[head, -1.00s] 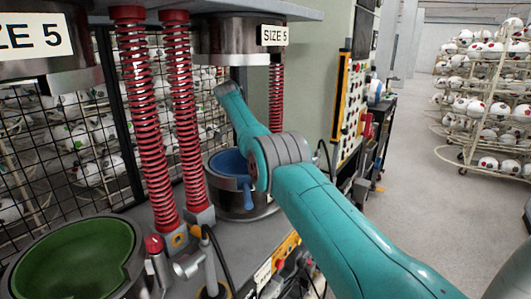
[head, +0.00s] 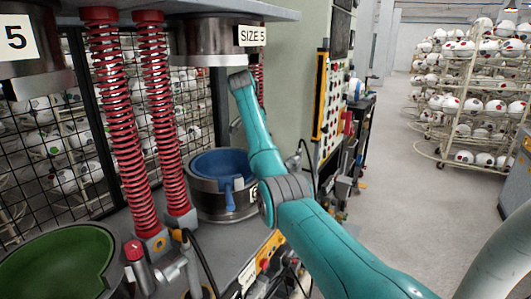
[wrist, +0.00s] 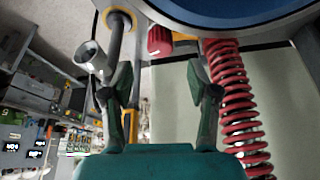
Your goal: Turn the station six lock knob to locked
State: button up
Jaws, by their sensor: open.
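A red lock knob (wrist: 159,41) shows in the wrist view at the upper middle, close to the rim of the blue mould (wrist: 245,12). Its turned position is too small to read. My gripper (wrist: 160,88) is open and empty, with its fingers apart below the knob in the picture and nothing between the tips. In the head view the blue mould (head: 222,163) sits in a metal ring with a partly hidden number plate. My arm crosses in front of that station. My gripper and this knob cannot be made out there.
A silver cup-ended lever (wrist: 88,57) stands left of the knob, and a red spring (wrist: 232,105) right of my fingers. In the head view, the green mould (head: 60,262) has its own red knob (head: 133,250).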

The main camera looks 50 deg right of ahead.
jog(key=shift+x, duration=3.05)
grip_shut()
jog(key=shift+w+m+g, duration=0.1)
jog(key=shift+m+g, duration=0.5)
jog(key=shift+m, duration=0.9)
grip_release()
jog(key=shift+r, duration=0.1)
jog(key=v, duration=1.1)
jog(key=shift+r, duration=0.45)
